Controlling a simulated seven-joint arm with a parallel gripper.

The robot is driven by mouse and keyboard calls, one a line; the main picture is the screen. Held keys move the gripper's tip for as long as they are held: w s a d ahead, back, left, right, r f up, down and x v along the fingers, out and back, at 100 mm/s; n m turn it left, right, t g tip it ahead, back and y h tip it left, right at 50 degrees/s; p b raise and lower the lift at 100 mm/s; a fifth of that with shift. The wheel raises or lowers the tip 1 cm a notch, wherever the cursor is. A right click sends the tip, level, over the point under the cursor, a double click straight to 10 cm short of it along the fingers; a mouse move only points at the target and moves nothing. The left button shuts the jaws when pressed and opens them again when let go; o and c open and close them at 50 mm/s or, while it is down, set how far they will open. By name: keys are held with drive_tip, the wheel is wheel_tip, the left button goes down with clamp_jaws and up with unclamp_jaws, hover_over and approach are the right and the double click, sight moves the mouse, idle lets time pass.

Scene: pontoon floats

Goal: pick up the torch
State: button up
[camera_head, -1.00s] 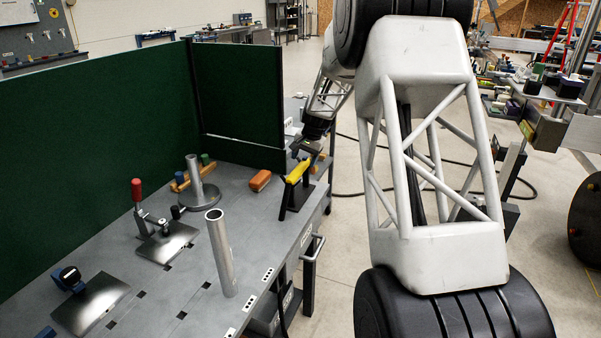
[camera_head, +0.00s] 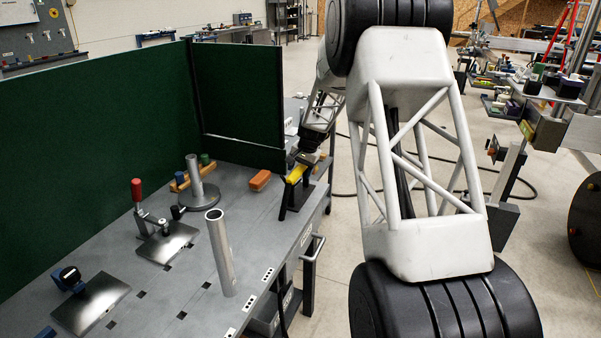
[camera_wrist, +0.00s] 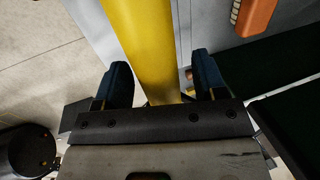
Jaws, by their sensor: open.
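The yellow torch (camera_head: 296,174) rests tilted on a black stand (camera_head: 290,201) near the far right corner of the grey bench. My gripper (camera_head: 307,160) is at its upper end and covers part of it. In the wrist view the torch (camera_wrist: 145,35) runs down between the two dark blue fingers of my gripper (camera_wrist: 161,80). The torch's near end is hidden behind the gripper's palm.
An orange block (camera_head: 260,180) lies just left of the stand. A green partition (camera_head: 245,100) rises close behind. A round metal base with a post (camera_head: 199,190), an upright tube (camera_head: 220,255) and a red-handled clamp (camera_head: 138,192) stand further left on the bench (camera_head: 185,270).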

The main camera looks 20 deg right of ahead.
drive_tip(key=shift+r, duration=0.1)
drive_tip(key=c, duration=1.1)
drive_tip(key=shift+o, duration=0.2)
drive_tip(key=shift+r, duration=0.15)
drive_tip(key=shift+r, duration=4.85)
drive_tip(key=s+a+y, duration=0.2)
drive_tip(key=a+y, duration=0.2)
drive_tip(key=a, duration=1.1)
drive_tip(key=s+a+f+n+y, duration=0.1)
drive_tip(key=a+y, duration=0.3)
drive_tip(key=a, duration=1.1)
drive_tip(key=shift+s+a+f+y, duration=0.3)
drive_tip(key=shift+s+y, duration=0.1)
drive_tip(key=shift+s, duration=0.25)
